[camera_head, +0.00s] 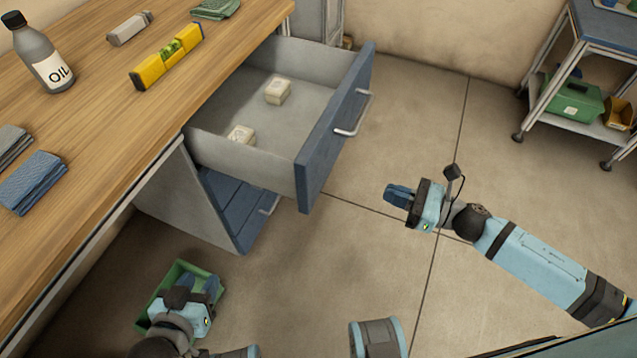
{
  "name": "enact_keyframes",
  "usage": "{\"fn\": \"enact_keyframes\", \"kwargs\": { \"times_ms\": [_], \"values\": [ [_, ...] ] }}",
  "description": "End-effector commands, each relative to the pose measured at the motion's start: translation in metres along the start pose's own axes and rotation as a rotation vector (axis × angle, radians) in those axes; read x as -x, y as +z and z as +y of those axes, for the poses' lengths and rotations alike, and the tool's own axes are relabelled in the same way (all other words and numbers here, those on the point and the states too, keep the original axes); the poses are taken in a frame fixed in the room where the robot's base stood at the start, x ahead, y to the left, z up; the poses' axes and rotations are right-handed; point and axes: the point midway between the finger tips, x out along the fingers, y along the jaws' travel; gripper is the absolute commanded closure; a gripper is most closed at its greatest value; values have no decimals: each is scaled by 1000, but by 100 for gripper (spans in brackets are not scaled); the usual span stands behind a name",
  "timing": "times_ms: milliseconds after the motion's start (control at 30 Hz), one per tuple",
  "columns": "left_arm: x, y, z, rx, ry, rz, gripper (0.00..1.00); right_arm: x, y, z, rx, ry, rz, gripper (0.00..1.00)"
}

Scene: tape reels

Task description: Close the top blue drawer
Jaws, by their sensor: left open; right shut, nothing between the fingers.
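The top blue drawer (335,124) is pulled far out from under the wooden workbench. Its blue front carries a silver bar handle (356,115). Two small pale boxes, one at the back (278,91) and one nearer (241,134), lie inside it. My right gripper (390,193) is shut and empty, to the right of the drawer front and apart from it, with its fingertips pointing left. My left gripper (200,284) is open, low at the bottom left, over or in front of a green bin (150,306), which it partly hides.
A lower blue drawer (235,205) sits shut below the open one. An oil bottle (41,55), a yellow level (166,56) and folded cloths (33,182) lie on the bench (100,120). A cart (590,40) stands at the upper right. The floor right of the drawer is clear.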

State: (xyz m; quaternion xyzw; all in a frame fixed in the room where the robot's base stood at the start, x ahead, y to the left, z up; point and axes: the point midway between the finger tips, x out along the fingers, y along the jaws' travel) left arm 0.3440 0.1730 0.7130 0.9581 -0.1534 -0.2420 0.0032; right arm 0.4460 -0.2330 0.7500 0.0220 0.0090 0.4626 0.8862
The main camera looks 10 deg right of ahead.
Motion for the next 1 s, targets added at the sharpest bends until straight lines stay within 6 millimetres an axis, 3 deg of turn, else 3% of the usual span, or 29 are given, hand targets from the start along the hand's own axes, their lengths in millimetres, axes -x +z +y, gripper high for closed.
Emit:
{"fn": "enact_keyframes", "kwargs": {
  "times_ms": [233, 700, 1000],
  "values": [
    [-1, 1, 0, 0, 2, 2, 57, -16, -2, -1, 53, 17, 4, 100],
    [-1, 2, 0, 0, 1, 2, 57, -108, -2, 1, 48, 16, 2, 100],
    [-1, 2, 0, 1, 2, 3, 57, -138, -4, 1, 47, 15, 5, 100]
  ]
}}
